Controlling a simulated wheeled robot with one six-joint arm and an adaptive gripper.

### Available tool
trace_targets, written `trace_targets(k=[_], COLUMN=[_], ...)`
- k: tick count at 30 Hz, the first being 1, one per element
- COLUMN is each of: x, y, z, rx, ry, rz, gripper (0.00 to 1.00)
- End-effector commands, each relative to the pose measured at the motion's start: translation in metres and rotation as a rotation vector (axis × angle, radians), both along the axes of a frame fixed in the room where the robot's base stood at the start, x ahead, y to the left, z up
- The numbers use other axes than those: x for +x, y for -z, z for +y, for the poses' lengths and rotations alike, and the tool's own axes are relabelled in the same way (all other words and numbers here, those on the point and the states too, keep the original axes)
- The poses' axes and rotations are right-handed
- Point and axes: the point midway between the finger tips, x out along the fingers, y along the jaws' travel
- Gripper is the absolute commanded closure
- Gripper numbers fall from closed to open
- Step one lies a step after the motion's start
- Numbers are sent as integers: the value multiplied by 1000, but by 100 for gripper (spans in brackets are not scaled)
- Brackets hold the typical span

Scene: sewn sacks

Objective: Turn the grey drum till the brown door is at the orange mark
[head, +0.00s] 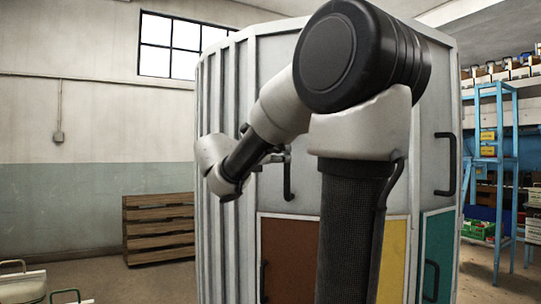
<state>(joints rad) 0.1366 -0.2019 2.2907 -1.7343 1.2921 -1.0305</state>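The grey drum (268,75) stands tall in the middle of the head view, with ribbed sides at its left and flat panels with black handles towards me. The brown door (289,252) is low on its front, left of my arm, with a black handle at its left edge. No orange mark shows in this view. My gripper (281,155) is at the drum's upper front, close to a vertical black handle (288,182). My own arm partly hides it, so I cannot tell whether it is open or touches the handle.
A yellow door (393,260) and a teal door (436,255) are right of the brown one. A slatted wooden crate stack (158,228) stands at the left wall. Blue shelving (497,150) is at the right. Open floor lies left of the drum.

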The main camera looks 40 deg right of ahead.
Motion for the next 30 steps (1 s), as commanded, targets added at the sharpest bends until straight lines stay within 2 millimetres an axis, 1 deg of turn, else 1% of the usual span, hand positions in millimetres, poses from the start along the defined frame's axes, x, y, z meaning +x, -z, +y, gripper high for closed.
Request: trace_targets(k=[1,3,6,9,26,30], x=[0,-2,-5,-6,-7,-5], y=[-1,0,0,0,0,1], z=[11,22,33,39,41,41], rx=[-1,-1,0,-1,-1,15], ry=[-7,-6,-4,-3,-1,-7], rz=[-1,0,1,1,1,-59], gripper=[59,59,59,59,59,59])
